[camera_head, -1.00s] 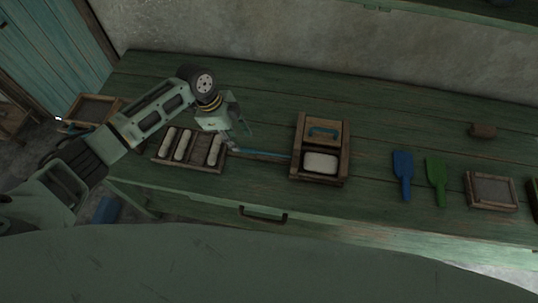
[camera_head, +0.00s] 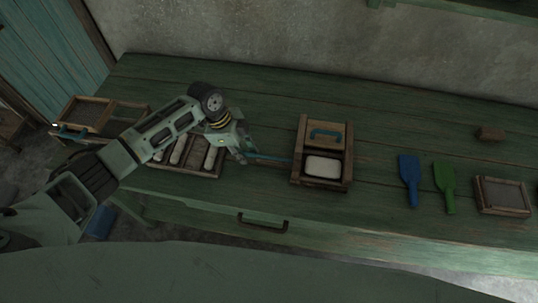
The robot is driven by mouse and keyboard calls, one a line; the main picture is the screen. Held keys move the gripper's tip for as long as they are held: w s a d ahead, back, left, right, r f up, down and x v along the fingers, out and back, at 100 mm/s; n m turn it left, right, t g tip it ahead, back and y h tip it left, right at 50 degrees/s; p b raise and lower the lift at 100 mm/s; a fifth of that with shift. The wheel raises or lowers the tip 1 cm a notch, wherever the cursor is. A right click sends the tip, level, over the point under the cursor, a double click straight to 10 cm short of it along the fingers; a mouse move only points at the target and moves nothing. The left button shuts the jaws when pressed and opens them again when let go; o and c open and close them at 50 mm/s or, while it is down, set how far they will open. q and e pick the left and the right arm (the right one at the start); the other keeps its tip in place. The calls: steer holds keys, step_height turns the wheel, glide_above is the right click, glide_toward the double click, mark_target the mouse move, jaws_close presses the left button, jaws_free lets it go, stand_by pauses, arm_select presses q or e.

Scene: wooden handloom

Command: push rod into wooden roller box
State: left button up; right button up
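The wooden roller box (camera_head: 337,132) stands on the green table at the middle, with a blue handle (camera_head: 325,133) on its lid and a pale block (camera_head: 323,168) in its open front part. A thin blue rod (camera_head: 272,158) lies level, its right end at the box's left wall; how far it enters is hidden. My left gripper (camera_head: 246,153) is at the rod's left end, left of the box, and covers that end. Its fingers are too small and dark to tell whether they are open or shut. My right gripper is out of view.
A wooden tray (camera_head: 197,173) with pale rolls lies under my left arm. A wooden frame box (camera_head: 88,114) is at the far left. Blue (camera_head: 410,180) and green (camera_head: 444,186) scrapers, a framed panel (camera_head: 503,194) and a brown block (camera_head: 490,134) lie to the right. The table's back is clear.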

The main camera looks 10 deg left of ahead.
mark_target(280, 158)
arm_select(q)
jaws_close()
steer(key=d, duration=1.1)
steer(key=shift+s+d, duration=0.15)
steer(key=shift+s, duration=0.05)
steer(key=o, duration=0.5)
jaws_free()
steer(key=shift+r+p, duration=0.15)
steer(key=shift+p, duration=0.2)
steer(key=p+v, duration=0.6)
steer(key=v, duration=0.1)
steer(key=shift+p, duration=0.3)
